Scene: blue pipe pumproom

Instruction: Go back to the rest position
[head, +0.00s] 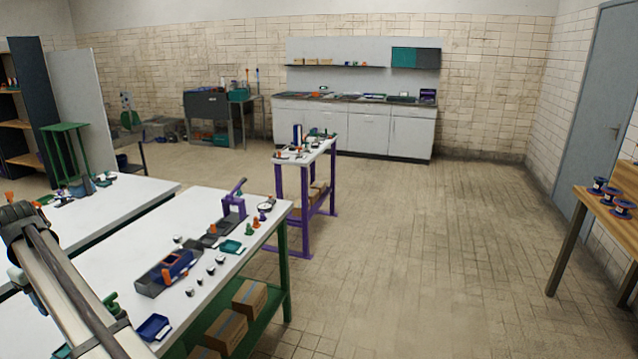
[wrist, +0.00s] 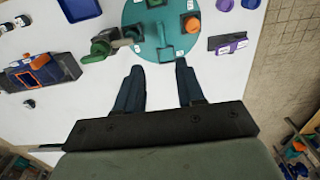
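My gripper (wrist: 159,88) shows in the wrist view with its two dark fingers spread apart. It is open and nothing is between the fingertips. It hangs over the white table, just in front of a round teal plate (wrist: 142,48). In the head view my arm crosses the lower left corner, and the gripper itself is out of that picture.
The white table (head: 217,286) holds a grey tray with a blue-orange block (head: 176,265), a purple press (head: 234,200) and a blue tray (head: 153,328). Cardboard boxes (head: 249,297) sit on its lower shelf. A wooden table (head: 612,209) with spools stands right. The middle floor is clear.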

